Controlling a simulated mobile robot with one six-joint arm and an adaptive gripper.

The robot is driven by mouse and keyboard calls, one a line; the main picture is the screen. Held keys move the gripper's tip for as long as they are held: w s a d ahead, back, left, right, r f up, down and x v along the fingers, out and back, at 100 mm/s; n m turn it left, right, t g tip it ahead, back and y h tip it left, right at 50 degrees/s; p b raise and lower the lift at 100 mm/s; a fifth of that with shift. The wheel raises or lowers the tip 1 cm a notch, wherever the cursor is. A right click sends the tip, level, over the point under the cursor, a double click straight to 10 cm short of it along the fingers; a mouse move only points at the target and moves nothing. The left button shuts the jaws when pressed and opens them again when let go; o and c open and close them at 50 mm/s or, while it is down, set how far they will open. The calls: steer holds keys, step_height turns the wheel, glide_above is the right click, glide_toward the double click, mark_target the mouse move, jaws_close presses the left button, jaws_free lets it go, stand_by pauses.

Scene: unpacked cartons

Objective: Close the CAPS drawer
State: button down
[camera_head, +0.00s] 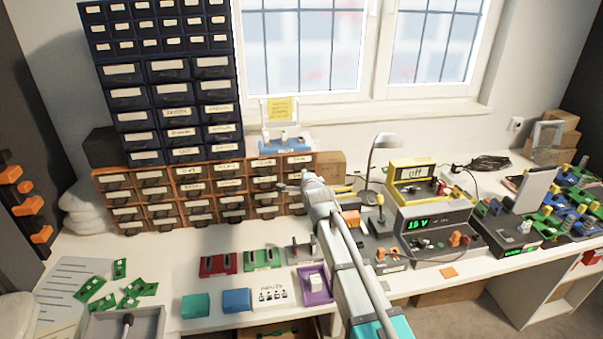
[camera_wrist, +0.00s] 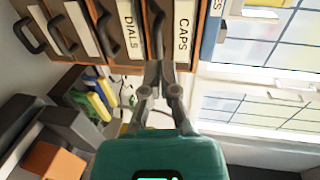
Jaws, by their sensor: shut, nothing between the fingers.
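The CAPS drawer (camera_wrist: 184,32) shows at the top of the wrist view, its white label turned sideways. Its dark handle (camera_wrist: 157,32) is left of the label. My gripper (camera_wrist: 160,66) is shut and empty, its fingertips at the lower end of that handle; I cannot tell whether they touch. In the head view, my gripper (camera_head: 306,179) is in front of the right end of the orange-brown drawer cabinet (camera_head: 168,203). My arm hides part of that area. I cannot tell how far the CAPS drawer stands out.
The DIALS drawer (camera_wrist: 128,28) is beside CAPS. A black drawer stack (camera_head: 170,80) stands on the cabinet. A desk lamp (camera_head: 386,142) and the 18 V power supply (camera_head: 432,226) are right of my arm. A purple tray (camera_head: 317,296) and small boxes occupy the front bench.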

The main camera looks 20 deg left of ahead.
steer(key=p+v, duration=0.1)
steer(key=v, duration=0.9)
steer(key=shift+s+d+p, duration=0.15)
steer(key=shift+s+p, duration=0.2)
steer(key=shift+p, duration=0.05)
steer(key=shift+r, duration=0.15)
steer(key=s+d+f+n+g+h+p, duration=0.1)
steer(key=d+f+n+g+h, duration=0.25)
steer(key=d, duration=0.85)
steer(key=s+d+f+n+g+h+p, duration=0.1)
steer(key=d+f+n+g+h+p, duration=0.3)
steer(key=d, duration=0.9)
steer(key=s+d+f+n+g, duration=0.1)
steer(key=s+d+n+g, duration=0.1)
steer(key=s+d, duration=0.5)
steer(key=s+d+f+n+g, duration=0.1)
steer(key=s+d+g, duration=0.3)
steer(key=s+d, duration=0.4)
steer(key=shift+d+f+n+h, duration=0.25)
steer(key=shift+d+n+h, duration=0.1)
steer(key=shift+d+n, duration=0.45)
steer(key=shift+w+d, duration=0.1)
